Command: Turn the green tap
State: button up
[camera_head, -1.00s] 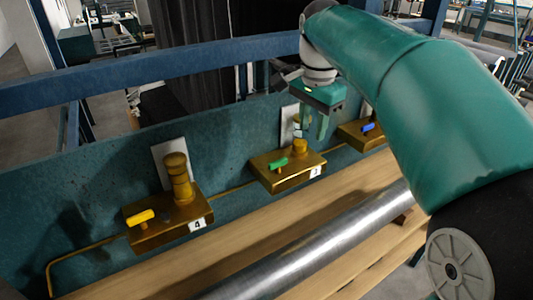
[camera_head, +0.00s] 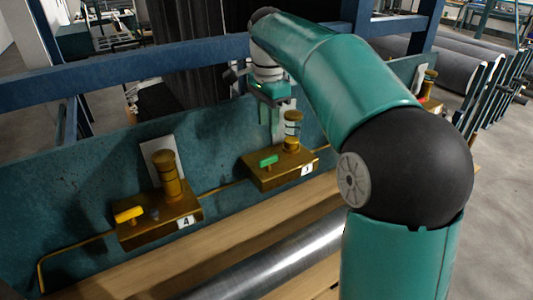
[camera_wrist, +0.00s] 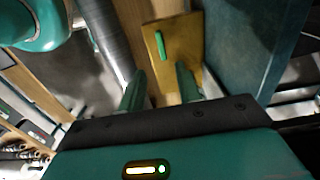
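The green tap (camera_head: 268,161) is a short bar handle on a brass block (camera_head: 283,175) with a small number tag. In the wrist view the green tap (camera_wrist: 160,46) lies ahead of my fingers, on its brass plate (camera_wrist: 180,55). My gripper (camera_head: 273,138) is above and behind the green tap in the head view, beside the brass post with a clear section. In the wrist view my gripper (camera_wrist: 161,80) has its two fingers apart with nothing seen between them. The fingers look apart from the tap.
A yellow tap (camera_head: 129,214) sits on the brass block tagged 4 to the left. A red tap shows partly at the right, behind my arm. A teal back panel (camera_head: 75,190) stands behind the blocks. A metal roller (camera_head: 270,262) and wooden boards run in front.

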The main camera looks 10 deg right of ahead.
aim_at(268, 158)
notch_tip(268, 158, down, 11)
jog(key=shift+w+d+r, duration=0.1)
jog(key=shift+w, duration=0.05)
grip_shut()
